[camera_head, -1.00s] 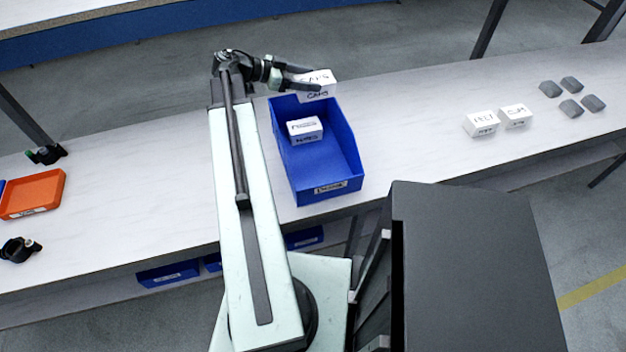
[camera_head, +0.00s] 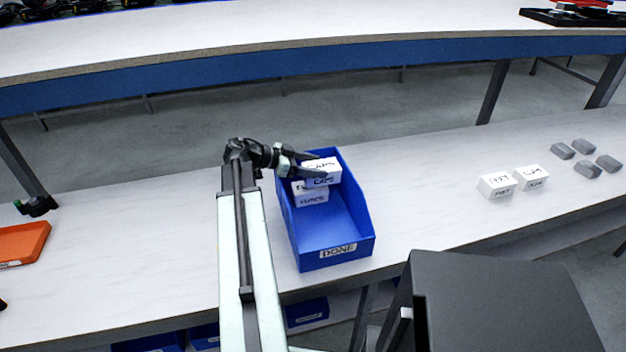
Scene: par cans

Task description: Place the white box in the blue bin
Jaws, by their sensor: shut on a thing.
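My gripper (camera_head: 312,168) is shut on a white box (camera_head: 322,178) marked "CAPS". It holds this box over the back part of the blue bin (camera_head: 335,230), whose front label reads "DONE". Another white box (camera_head: 311,198) is inside the bin, just below and partly hidden by the held one. I cannot tell whether the two boxes touch. Two more white boxes with black lettering stand on the bench to the right: one on the left (camera_head: 497,186) and one on the right (camera_head: 532,178).
Several grey blocks (camera_head: 586,168) lie at the right of the white bench (camera_head: 430,200). An orange tray (camera_head: 22,243) is at the left edge. A dark box-shaped surface (camera_head: 500,300) fills the lower right.

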